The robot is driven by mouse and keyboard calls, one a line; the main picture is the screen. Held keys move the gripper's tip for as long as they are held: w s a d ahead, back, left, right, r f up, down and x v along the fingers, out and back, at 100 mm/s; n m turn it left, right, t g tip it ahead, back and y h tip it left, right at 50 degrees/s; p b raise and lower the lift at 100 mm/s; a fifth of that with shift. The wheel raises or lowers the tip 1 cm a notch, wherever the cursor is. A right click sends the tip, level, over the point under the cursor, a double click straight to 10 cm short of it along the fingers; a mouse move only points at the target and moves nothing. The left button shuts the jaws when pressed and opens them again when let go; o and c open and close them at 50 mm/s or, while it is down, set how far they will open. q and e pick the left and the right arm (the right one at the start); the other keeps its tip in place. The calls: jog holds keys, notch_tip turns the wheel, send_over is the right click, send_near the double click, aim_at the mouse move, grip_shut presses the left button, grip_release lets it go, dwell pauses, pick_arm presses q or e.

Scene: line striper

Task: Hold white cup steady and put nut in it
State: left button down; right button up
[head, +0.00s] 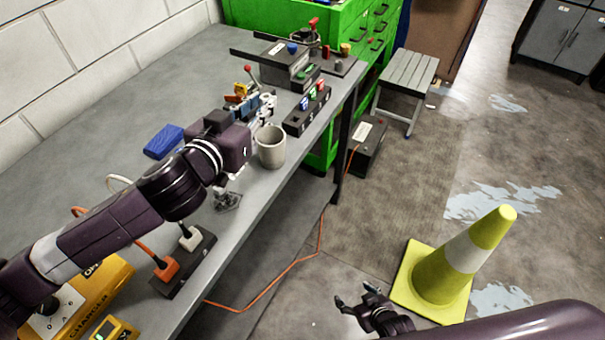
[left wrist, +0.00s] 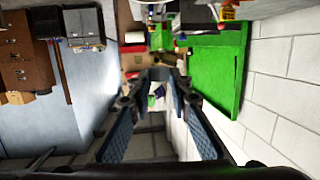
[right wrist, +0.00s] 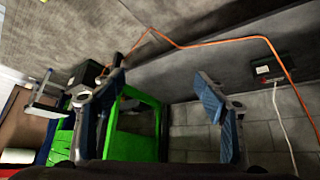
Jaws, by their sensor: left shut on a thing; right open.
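The white cup (head: 271,149) stands upright near the front edge of the grey workbench in the head view. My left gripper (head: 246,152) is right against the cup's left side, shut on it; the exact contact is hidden. In the left wrist view its fingers (left wrist: 163,76) converge, but I cannot make out the cup there. My right gripper (head: 358,300) is low, off the bench, beside the cone. In the right wrist view its fingers (right wrist: 165,88) are wide apart and empty. I cannot make out a nut for certain; a small grey metallic item (head: 228,201) lies below the left gripper.
A blue block (head: 164,142) lies on the bench. A power strip (head: 184,262) and yellow charger (head: 88,296) are at the near end. A yellow cone (head: 447,270) and a stool (head: 407,75) stand on the floor.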

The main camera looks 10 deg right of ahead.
jog(key=w+a+r+t+y, duration=0.1)
jog(key=w+a+r+t, duration=0.15)
jog(key=w+r, duration=0.5)
jog(key=n+t+y, duration=0.3)
jog(key=t+y, duration=0.3)
send_near(264, 139)
jog(key=d+v, duration=0.1)
jog(key=v, duration=0.4)
jog(key=shift+g, duration=0.25)
jog(key=x, duration=1.2)
jog(key=shift+w+a+r, duration=0.1)
jog(key=shift+w+a, duration=0.05)
jog(key=shift+a, duration=0.2)
